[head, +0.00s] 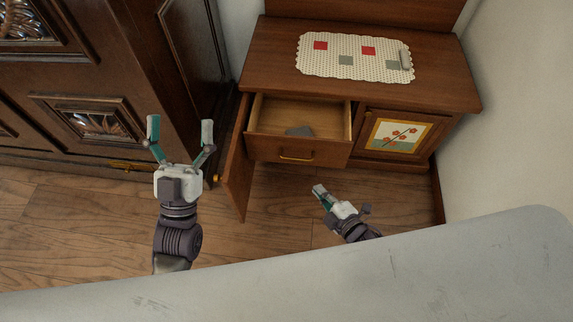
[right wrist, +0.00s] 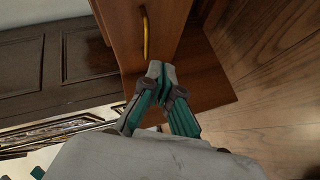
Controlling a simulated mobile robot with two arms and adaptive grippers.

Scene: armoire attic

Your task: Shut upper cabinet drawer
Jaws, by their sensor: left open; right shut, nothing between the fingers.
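The upper drawer (head: 300,152) of the low wooden cabinet (head: 262,62) is pulled out. Its brass handle (head: 296,156) is on the front, and a small grey flat item (head: 299,131) lies inside. My right gripper (head: 319,190) is shut and empty, below and slightly right of the drawer front in the head view, apart from the handle. In the right wrist view its closed fingertips (right wrist: 160,68) are near a wooden front with a yellow handle (right wrist: 145,38); contact is unclear. My left gripper (head: 180,121) is open and empty, left of the cabinet.
A cabinet door (head: 237,160) stands open left of the drawer, between it and my left gripper. A dark carved armoire (head: 130,65) is at the left. A panel with painted flowers (head: 398,137) is right of the drawer. A cloth (head: 340,70) covers part of the top.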

